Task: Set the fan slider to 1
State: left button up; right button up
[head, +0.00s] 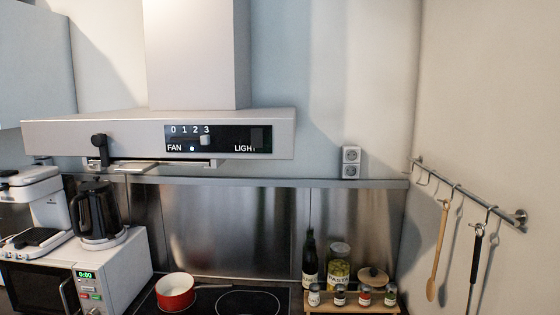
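The range hood (60,135) hangs on the wall in the upper left of the head view. Its black control panel (232,145) carries the fan scale 0, 1, 2, 3 and the words FAN and LIGHT. The pale fan slider knob (206,140) sits at the right end of the scale, below the 3. A small blue-white lamp glows beside the word FAN. A dark light switch (257,138) is at the panel's right.
A dark rounded part (99,143) shows at the hood's front left. Below stand a microwave (118,268), a black kettle (97,215), a red pot (175,292) on the hob and a spice rack (352,309). A utensil rail (470,200) is at right. The space before the panel is clear.

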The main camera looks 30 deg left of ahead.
aim_at(205, 139)
jog(key=u, duration=1.35)
